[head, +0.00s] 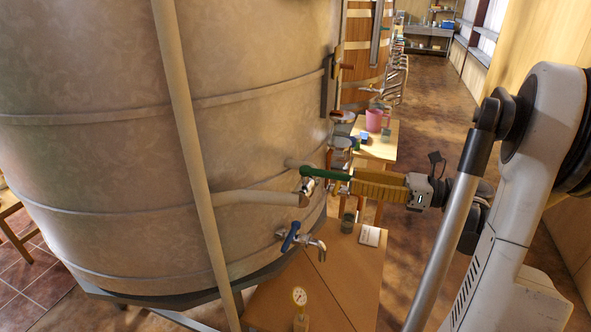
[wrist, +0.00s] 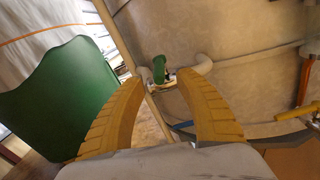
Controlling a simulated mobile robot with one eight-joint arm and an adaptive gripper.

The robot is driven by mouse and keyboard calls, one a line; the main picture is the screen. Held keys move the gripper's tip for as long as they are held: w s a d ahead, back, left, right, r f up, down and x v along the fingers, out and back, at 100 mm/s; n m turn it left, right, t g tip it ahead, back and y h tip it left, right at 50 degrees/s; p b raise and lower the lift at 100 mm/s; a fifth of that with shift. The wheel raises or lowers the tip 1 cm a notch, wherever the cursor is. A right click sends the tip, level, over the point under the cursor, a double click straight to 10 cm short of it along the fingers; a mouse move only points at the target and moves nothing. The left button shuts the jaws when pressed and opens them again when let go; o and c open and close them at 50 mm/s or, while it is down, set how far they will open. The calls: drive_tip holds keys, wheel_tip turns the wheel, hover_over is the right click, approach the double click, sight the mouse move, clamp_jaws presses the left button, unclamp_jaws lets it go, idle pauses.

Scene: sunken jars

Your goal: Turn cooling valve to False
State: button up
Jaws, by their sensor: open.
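A valve with a green handle (head: 325,175) sits on a pipe at the lower side of the big metal tank. In the head view its handle points right toward my gripper (head: 353,182). In the wrist view the green handle (wrist: 159,68) shows end-on, just beyond and between the fingertips. My gripper's yellow ribbed fingers (wrist: 160,84) are spread apart with nothing between them. The handle's free end looks very close to the fingertips; I cannot tell whether they touch. The valve body is partly hidden behind the handle in the wrist view.
A blue-handled tap (head: 290,236) sticks out of the tank (head: 100,150) below the green valve. A wooden table (head: 345,270) below holds a gauge (head: 299,297), a jar (head: 347,223) and a white card (head: 370,236). A slanting pole (head: 188,130) stands before the tank.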

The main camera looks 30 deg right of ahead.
sight(311, 172)
drive_tip(key=b+x, duration=0.2)
drive_tip(key=x, duration=0.8)
drive_tip(key=shift+a, duration=0.1)
clamp_jaws()
